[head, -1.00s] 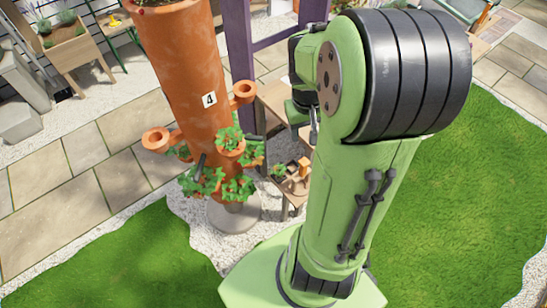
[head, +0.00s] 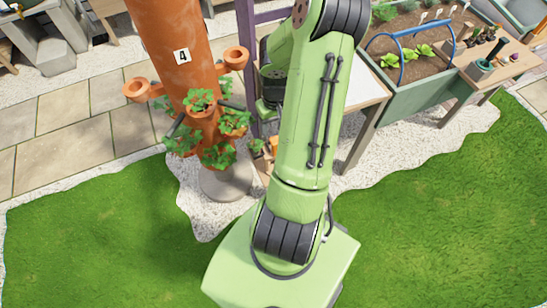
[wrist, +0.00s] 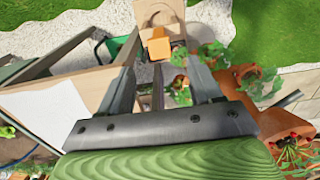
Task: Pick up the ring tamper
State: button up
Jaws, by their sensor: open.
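I cannot make out a ring tamper for certain. In the wrist view, an orange block-like piece (wrist: 157,46) on a small wooden stand (wrist: 160,14) shows between my fingertips; its kind is unclear. My gripper (wrist: 160,60) is open, with nothing held between its fingers. I cannot tell its height above that piece.
A tall terracotta tower planter (head: 172,40) with leafy side cups stands left of my arm. A wooden bench with a white top (head: 362,92) is to the right. Beyond it are a raised bed (head: 425,62) and a shelf of small tools (head: 500,66). Grass lies in front.

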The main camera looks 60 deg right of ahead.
aim_at(275, 140)
notch_tip(275, 140, down, 10)
jog(key=shift+f+b, duration=0.25)
jog(key=shift+b, duration=0.7)
jog(key=shift+s+r, duration=0.1)
jog(key=shift+c, duration=0.3)
jog(key=c, duration=1)
